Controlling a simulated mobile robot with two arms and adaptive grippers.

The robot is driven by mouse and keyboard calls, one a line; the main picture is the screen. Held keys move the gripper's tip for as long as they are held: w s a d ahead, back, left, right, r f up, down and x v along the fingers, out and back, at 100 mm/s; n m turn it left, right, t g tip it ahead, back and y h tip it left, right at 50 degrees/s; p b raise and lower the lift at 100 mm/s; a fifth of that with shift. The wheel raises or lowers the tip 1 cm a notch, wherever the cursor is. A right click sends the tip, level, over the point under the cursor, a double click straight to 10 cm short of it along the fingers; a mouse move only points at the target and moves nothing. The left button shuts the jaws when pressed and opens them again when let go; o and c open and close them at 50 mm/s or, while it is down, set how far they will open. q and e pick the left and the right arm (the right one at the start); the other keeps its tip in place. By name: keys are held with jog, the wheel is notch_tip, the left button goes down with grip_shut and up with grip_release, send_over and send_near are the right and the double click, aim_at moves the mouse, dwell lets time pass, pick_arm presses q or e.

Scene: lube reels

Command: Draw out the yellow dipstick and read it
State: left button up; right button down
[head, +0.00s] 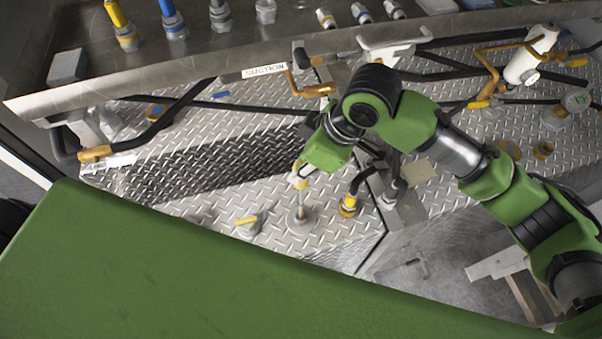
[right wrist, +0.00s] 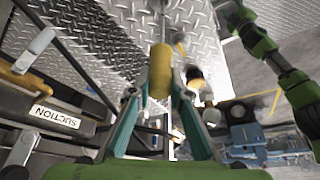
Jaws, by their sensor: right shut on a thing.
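The yellow dipstick (head: 298,182) stands upright above a grey round-based fitting (head: 299,218) on the diamond-plate deck. A thin pale rod shows between its handle and the fitting; I cannot tell how far it is drawn out. My right gripper (head: 303,171) reaches in from the right and is shut on the handle. In the right wrist view the yellow handle (right wrist: 161,70) sits between the teal fingers of my right gripper (right wrist: 159,86). No markings on the rod can be read. My left gripper is not in view.
A fitting with a yellow lever (head: 247,221) stands left of the dipstick. A yellow-collared hose end (head: 348,206) is close on its right. Behind are black hoses, a SUCTION label (head: 264,71) and a metal shelf edge (head: 150,88). The deck edge lies in front.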

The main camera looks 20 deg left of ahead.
notch_tip(320, 180, up, 11)
jog(key=shift+f, duration=0.2)
dwell(0.4)
